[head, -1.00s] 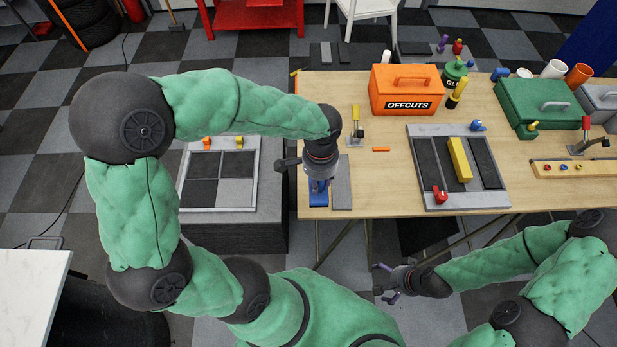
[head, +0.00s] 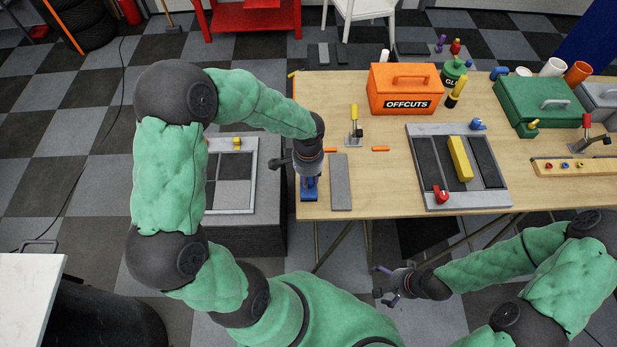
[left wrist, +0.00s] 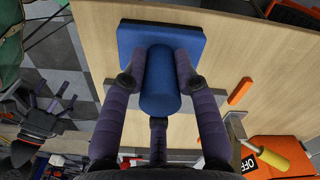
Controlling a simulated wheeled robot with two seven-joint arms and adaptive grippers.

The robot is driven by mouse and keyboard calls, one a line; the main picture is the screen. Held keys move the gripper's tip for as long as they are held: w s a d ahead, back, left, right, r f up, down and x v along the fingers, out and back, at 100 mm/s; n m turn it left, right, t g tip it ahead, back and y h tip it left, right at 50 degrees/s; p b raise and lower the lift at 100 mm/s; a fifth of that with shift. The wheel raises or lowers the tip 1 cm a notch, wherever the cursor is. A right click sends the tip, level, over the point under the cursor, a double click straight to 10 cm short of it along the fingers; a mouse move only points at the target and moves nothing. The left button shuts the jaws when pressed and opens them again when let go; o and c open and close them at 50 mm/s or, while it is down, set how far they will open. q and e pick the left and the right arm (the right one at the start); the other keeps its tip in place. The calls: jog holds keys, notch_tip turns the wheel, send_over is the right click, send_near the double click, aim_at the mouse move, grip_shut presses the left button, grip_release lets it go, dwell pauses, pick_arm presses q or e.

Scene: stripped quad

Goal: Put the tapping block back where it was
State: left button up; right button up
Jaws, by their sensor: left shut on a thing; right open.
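The blue tapping block (head: 308,196) is a flat blue plate with a round upright handle. It is at the left front corner of the wooden table (head: 400,200). My left gripper (head: 309,181) is shut on its handle from above. In the left wrist view the gripper's fingers (left wrist: 161,82) close around the blue handle, with the block's plate (left wrist: 160,33) beyond them. I cannot tell whether the plate touches the table. My right gripper (head: 383,284) is open and empty, in front of the table and below its front edge.
A grey plank (head: 341,182) lies just right of the block. A grey tray (head: 416,142) holds a yellow bar (head: 460,158) and a red clamp (head: 440,195). Orange strips (head: 380,149), a yellow-handled clamp (head: 354,125) and an orange offcuts box (head: 405,85) stand behind.

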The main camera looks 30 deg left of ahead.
pick_arm(q)
jog(key=shift+r, duration=0.1)
jog(key=o, duration=1)
notch_tip(320, 180, up, 12)
jog(key=shift+r+p, duration=0.1)
jog(key=shift+p, duration=0.95)
